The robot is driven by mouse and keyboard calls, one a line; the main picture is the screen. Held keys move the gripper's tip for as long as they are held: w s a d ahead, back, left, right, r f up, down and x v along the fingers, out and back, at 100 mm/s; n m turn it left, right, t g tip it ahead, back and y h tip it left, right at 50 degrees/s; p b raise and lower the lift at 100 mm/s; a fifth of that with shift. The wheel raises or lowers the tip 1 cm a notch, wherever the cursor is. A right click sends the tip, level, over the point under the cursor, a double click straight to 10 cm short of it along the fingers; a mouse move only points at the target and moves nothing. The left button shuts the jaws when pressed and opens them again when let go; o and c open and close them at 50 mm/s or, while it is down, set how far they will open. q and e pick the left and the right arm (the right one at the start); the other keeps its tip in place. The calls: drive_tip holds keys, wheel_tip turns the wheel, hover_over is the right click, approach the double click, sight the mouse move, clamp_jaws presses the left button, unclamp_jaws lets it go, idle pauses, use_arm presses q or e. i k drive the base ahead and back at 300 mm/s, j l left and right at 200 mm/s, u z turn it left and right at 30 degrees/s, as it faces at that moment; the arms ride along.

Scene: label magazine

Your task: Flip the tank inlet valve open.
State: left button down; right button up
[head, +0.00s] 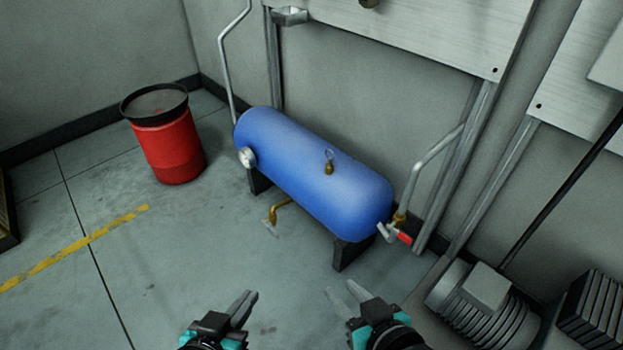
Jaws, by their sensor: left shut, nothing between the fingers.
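A blue tank (310,170) lies on its side on dark feet by the wall. At its right end, where a grey pipe (432,152) comes down, is a brass valve (398,219) with a red-ended lever (403,238). The lever sticks out to the right and slightly down. A second brass fitting (279,209) with a grey handle hangs below the tank's front. My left gripper (251,296) is shut and empty, low in the view. My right gripper (339,288) is open and empty, below and left of the red lever. Both are apart from the tank.
A red drum (168,150) with a black rim stands at the left. A grey finned motor (480,300) is at the lower right, near the valve. A brass relief valve with a ring (328,168) sits on top of the tank. The floor before the tank is clear.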

sight(406, 239)
drive_tip(key=i+z, duration=0.1)
drive_tip(key=z, duration=0.75)
drive_tip(key=i+j+z, duration=0.1)
drive_tip(key=z, duration=0.3)
drive_tip(key=j+z, duration=0.15)
drive_tip(key=z, duration=0.3)
drive_tip(key=i+j+z, duration=0.25)
drive_tip(key=j, duration=0.4)
drive_tip(key=j+z, duration=0.2)
drive_tip(key=j, duration=0.4)
drive_tip(key=i+j+z, duration=0.1)
drive_tip(key=j+z, duration=0.15)
drive_tip(key=j, duration=0.45)
